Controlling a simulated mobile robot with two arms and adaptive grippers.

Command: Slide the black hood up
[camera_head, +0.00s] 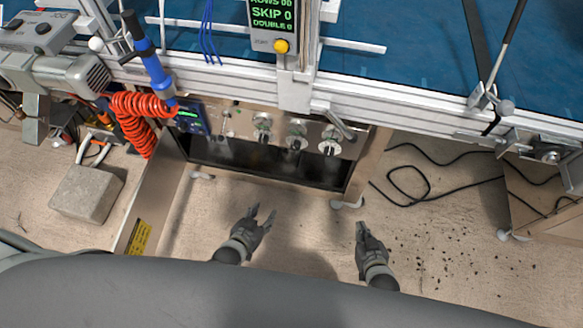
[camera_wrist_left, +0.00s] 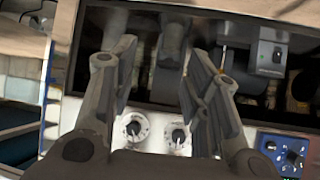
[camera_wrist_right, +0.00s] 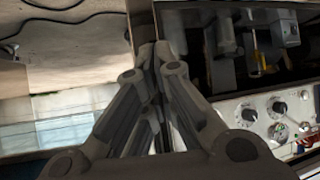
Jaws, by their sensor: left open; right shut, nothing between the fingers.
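A black-framed, dark front section (camera_head: 265,165) sits below the knob panel of the machine in the head view. I cannot clearly tell the black hood apart from the dark opening there. The left wrist view shows the black frame (camera_wrist_left: 268,120) with mechanism parts inside, and the right wrist view shows it too (camera_wrist_right: 215,92). My left gripper (camera_head: 263,213) is open and empty, in front of and apart from the dark section. My right gripper (camera_head: 362,229) is shut and empty, in front of the section's right end and apart from it.
Knobs (camera_head: 297,133) line the metal panel above the dark section. A coiled orange hose (camera_head: 140,112) hangs at the left with a blue tool (camera_head: 155,70). A grey block (camera_head: 87,192) lies on the floor. A black cable (camera_head: 410,185) lies at the right.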

